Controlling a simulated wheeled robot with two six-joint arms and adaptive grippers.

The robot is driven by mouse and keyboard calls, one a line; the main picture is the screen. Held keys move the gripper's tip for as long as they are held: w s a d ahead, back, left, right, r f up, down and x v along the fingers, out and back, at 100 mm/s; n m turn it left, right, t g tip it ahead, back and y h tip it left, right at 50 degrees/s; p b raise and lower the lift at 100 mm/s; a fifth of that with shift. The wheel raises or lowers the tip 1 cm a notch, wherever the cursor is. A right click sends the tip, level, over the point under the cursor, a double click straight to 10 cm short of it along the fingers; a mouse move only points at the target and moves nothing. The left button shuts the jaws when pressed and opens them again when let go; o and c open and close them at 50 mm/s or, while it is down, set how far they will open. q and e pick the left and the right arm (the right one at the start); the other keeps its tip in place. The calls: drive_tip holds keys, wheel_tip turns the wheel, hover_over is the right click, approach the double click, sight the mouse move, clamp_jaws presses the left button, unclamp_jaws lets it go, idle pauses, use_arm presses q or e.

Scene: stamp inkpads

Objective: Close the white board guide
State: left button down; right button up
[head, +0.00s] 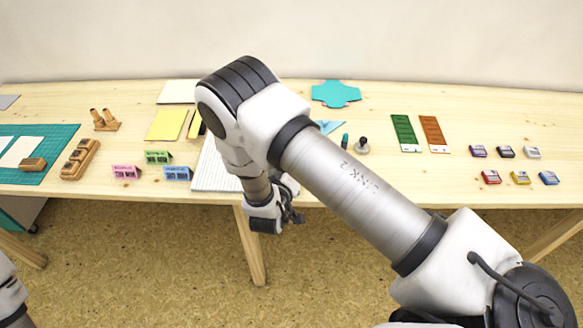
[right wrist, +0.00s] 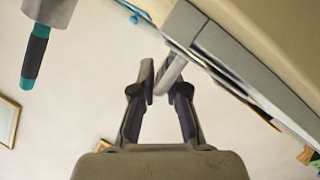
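A white board with fine lines (head: 211,174) lies at the table's front edge, left of centre in the head view. My right arm hides its right part, so I cannot tell how its guide stands. My right gripper (head: 288,207) is at the front table edge, beside the board's near right corner. In the right wrist view the fingertips (right wrist: 159,80) are close together beside a grey edge strip (right wrist: 235,65). I cannot tell whether they grip anything. My left gripper is outside the head view.
Small pink (head: 126,172), green (head: 158,157) and blue (head: 177,173) blocks stand left of the board. A yellow sheet (head: 165,125) lies behind. Several inkpads, including a red one (head: 491,177), are at the right.

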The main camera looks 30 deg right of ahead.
drive_tip(key=shift+o, duration=0.7)
wheel_tip(320, 180, up, 10)
drive_tip(key=shift+f, duration=0.15)
